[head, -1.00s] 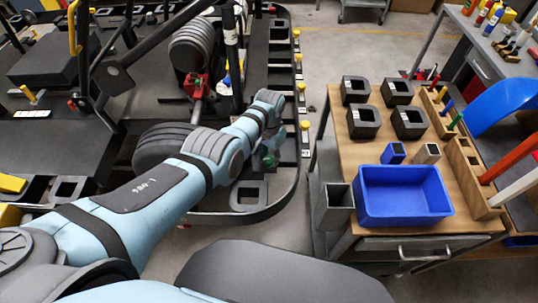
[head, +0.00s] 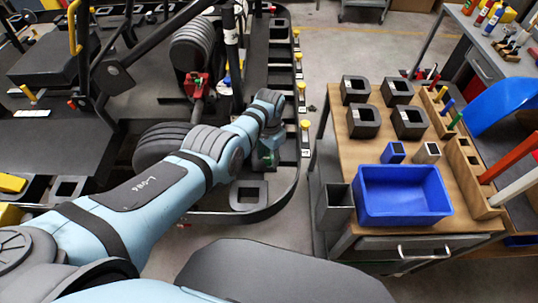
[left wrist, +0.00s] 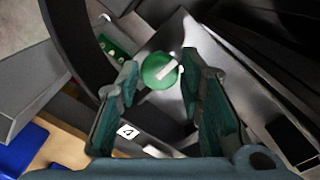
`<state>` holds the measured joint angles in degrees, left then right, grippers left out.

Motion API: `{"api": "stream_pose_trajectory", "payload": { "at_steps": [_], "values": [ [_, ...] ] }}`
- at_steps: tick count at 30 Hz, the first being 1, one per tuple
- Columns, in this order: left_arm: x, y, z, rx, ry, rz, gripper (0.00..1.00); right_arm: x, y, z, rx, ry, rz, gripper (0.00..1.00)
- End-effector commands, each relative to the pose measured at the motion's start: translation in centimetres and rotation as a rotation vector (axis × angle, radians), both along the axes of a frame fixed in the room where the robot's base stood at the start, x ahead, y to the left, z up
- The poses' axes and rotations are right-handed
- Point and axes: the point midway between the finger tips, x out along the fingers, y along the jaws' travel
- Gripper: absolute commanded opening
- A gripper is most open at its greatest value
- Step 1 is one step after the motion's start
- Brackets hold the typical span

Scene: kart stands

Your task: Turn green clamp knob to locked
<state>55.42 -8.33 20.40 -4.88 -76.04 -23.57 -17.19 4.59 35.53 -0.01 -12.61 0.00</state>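The two teal fingers are apart, with a gap visible on either side of the knob. In the head view my left gripper (head: 268,148) is low beside the kart stand's curved black edge (head: 285,200), and it hides the knob there. My right gripper is not in view.
Yellow knobs (head: 303,110) line the black rail just right of my gripper. A wooden-topped cart (head: 375,145) with black blocks and a blue bin (head: 403,193) stands to the right. A kart tyre (head: 165,145) lies left of my forearm. Open floor shows between stand and cart.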

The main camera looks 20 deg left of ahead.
Motion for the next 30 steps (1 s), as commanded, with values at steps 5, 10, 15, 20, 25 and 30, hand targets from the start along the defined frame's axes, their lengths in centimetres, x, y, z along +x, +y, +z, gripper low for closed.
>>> {"api": "stream_pose_trajectory", "payload": {
  "at_steps": [5,10,15,20,25,30],
  "values": [
    [0.0,0.0,0.0,0.0,0.001,0.001,0.5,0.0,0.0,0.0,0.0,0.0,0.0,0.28],
    [0.0,0.0,0.0,0.0,0.001,0.001,0.5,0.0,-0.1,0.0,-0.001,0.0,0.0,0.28],
    [0.1,0.0,0.9,0.0,-0.001,0.001,0.5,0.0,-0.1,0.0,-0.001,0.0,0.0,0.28],
    [0.1,0.0,3.7,-0.002,-0.005,0.003,0.5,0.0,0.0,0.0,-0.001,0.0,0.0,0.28],
    [0.1,-0.1,8.9,-0.002,-0.003,0.0,0.5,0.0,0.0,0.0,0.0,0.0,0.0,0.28],
    [0.0,0.0,11.6,0.0,0.001,0.001,0.5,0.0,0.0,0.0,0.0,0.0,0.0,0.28]
  ]
}}
